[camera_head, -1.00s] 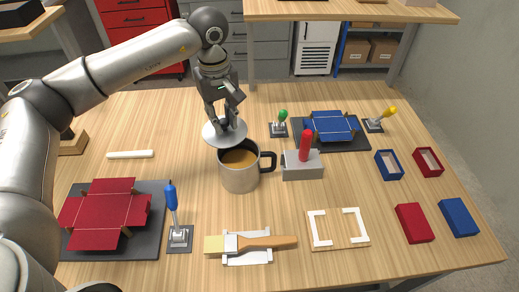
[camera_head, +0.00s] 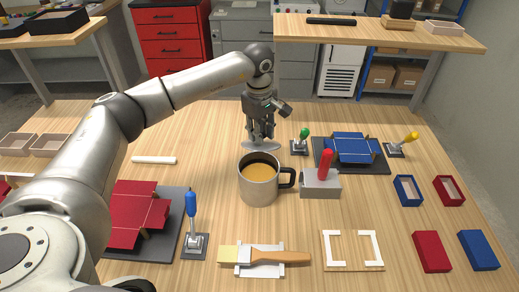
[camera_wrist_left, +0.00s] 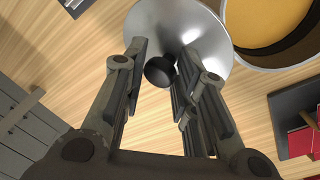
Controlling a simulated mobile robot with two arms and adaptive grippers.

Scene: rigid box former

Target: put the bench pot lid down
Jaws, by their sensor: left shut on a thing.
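The pot lid (camera_wrist_left: 180,25) is a shiny metal disc with a round black knob (camera_wrist_left: 160,71). My left gripper (camera_wrist_left: 161,75) is shut on the knob. In the head view the lid (camera_head: 258,146) shows as a thin pale disc under my left gripper (camera_head: 261,137), just behind the pot. The steel pot (camera_head: 259,184) stands upright and uncovered, with orange-brown contents and a black handle on its right. I cannot tell whether the lid touches the bench (camera_head: 215,165). My right gripper is out of view.
A grey block with a red handle (camera_head: 321,184) stands right of the pot. A green-handled tool (camera_head: 301,141) and a blue flat box blank (camera_head: 353,148) are at back right. A white stick (camera_head: 154,160) lies left. A brush (camera_head: 265,256) lies in front. Bare bench surrounds the white stick.

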